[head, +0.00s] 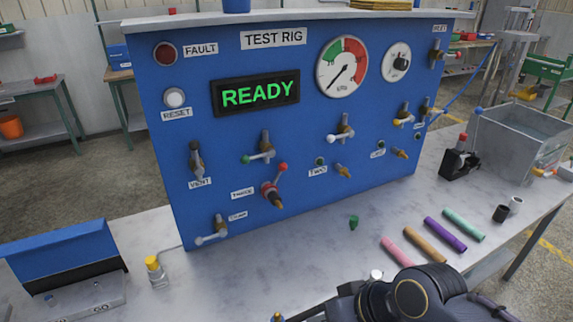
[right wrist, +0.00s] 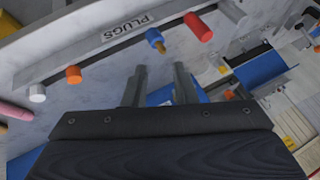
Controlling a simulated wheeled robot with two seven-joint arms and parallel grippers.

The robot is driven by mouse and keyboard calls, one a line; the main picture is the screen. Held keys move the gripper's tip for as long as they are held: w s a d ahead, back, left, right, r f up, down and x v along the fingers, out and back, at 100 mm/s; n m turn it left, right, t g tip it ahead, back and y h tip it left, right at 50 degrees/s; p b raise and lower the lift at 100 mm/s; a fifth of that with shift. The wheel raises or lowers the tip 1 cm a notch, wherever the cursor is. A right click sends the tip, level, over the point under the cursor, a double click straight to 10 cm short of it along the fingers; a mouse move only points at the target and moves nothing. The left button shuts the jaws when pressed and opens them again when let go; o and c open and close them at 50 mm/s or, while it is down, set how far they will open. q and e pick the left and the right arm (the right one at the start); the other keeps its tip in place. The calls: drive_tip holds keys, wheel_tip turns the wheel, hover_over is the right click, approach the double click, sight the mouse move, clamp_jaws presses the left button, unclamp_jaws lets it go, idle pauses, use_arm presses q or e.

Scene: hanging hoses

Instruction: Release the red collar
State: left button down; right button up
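On the blue test rig panel, a valve with a red lever knob carries a red collar (head: 268,188) just behind a brass nozzle tip, low in the middle of the panel. No hose shows on that nozzle. My right gripper (right wrist: 159,82) shows in the right wrist view, with two grey fingers spread apart and nothing seen between them. It is over the tabletop near a strip labelled PLUGS, away from the panel. The red collar is not clearly seen in the wrist view. My left gripper is in neither view.
Pink, tan, purple and teal tubes (head: 445,234) lie on the table to the right. A green piece (head: 353,222) lies before the panel. Several coloured plugs, one red (right wrist: 198,27), line the strip.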

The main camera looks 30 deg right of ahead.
drive_tip(key=shift+w, duration=0.25)
drive_tip(key=shift+c, duration=1.2)
drive_tip(key=w+m+y+b, duration=0.1)
drive_tip(key=w, duration=0.2)
drive_tip(key=w+r+m+y+b, duration=0.1)
drive_tip(key=w+y, duration=0.1)
drive_tip(key=w, duration=0.1)
drive_tip(key=w+r+m+y+b, duration=0.1)
drive_tip(key=w, duration=0.2)
drive_tip(key=shift+r+g+y, duration=0.15)
drive_tip(key=shift+g+y, duration=0.15)
clamp_jaws()
drive_tip(key=w+d+m+t+y+b, duration=0.2)
drive_tip(key=w+d+m+t+y, duration=0.3)
drive_tip(key=w, duration=0.6)
drive_tip(key=w+d+f+m+t+h+b, duration=0.1)
drive_tip(key=w+d+t, duration=0.1)
drive_tip(key=d, duration=0.4)
drive_tip(key=w+d+f+m+t+h+b, duration=0.1)
drive_tip(key=w+d+f+m+t, duration=0.1)
drive_tip(key=w+d, duration=0.3)
drive_tip(key=w+d+f+m+t, duration=0.1)
drive_tip(key=w+d+f+t, duration=0.1)
drive_tip(key=d, duration=0.6)
drive_tip(key=shift+w+d+m+t+h+b, duration=0.4)
drive_tip(key=shift+w+t, duration=0.1)
drive_tip(key=shift+w, duration=0.45)
